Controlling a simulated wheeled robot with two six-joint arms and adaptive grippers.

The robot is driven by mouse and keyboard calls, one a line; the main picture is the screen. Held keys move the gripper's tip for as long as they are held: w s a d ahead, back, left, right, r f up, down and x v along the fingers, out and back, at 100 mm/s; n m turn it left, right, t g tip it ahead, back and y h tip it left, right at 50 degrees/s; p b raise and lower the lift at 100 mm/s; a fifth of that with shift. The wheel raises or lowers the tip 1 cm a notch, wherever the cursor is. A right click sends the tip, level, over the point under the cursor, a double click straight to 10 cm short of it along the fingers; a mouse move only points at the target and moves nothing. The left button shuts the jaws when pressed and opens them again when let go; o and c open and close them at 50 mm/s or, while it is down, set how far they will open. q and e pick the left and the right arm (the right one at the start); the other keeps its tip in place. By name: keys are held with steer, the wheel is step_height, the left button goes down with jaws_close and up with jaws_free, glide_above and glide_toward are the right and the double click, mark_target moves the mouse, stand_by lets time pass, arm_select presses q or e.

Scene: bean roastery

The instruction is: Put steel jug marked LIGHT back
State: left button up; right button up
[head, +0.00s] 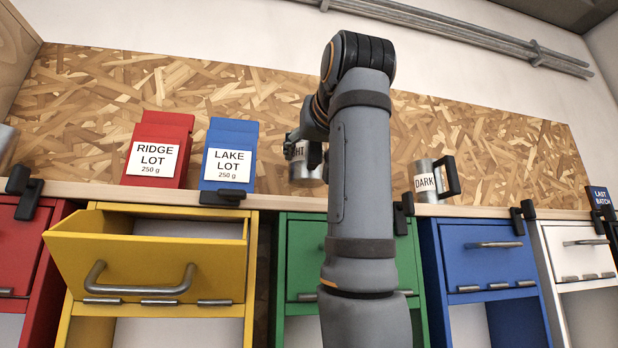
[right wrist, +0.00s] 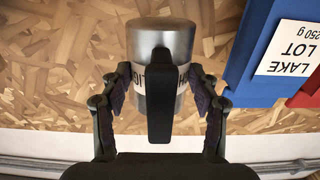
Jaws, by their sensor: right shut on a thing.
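The steel jug marked LIGHT (head: 306,172) is at the shelf, right of the blue bag; only the end of its label shows beside my arm. My right gripper (head: 292,147) is shut on it. In the right wrist view the jug (right wrist: 160,35) sits between the two fingers, its black handle facing my palm. I cannot tell whether its base touches the shelf. My right arm hides part of the jug and the board behind it. My left gripper is not in view.
A red RIDGE LOT bag (head: 158,148) and a blue LAKE LOT bag (head: 229,155) stand left on the shelf (head: 270,202). A steel jug marked DARK (head: 424,183) stands right. The yellow drawer (head: 130,267) is pulled open below; the blue drawer (head: 485,262) is closed.

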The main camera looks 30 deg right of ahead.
mark_target(312, 174)
steer(key=shift+w+d+f, duration=0.1)
steer(key=shift+w+f, duration=0.05)
steer(key=shift+w, duration=0.1)
steer(key=shift+w+d+f, duration=0.1)
steer(key=shift+w+f, duration=0.15)
steer(key=shift+f, duration=0.2)
steer(key=shift+s+f+p, duration=0.1)
steer(key=shift+f+p, duration=0.3)
steer(key=shift+f, duration=0.55)
steer(key=shift+w+d+f, duration=0.1)
steer(key=shift+w+f, duration=0.1)
steer(key=shift+f, duration=0.3)
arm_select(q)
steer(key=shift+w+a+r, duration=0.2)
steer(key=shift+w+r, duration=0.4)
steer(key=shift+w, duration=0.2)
arm_select(e)
steer(key=o, duration=1.8)
steer(key=shift+s, duration=0.1)
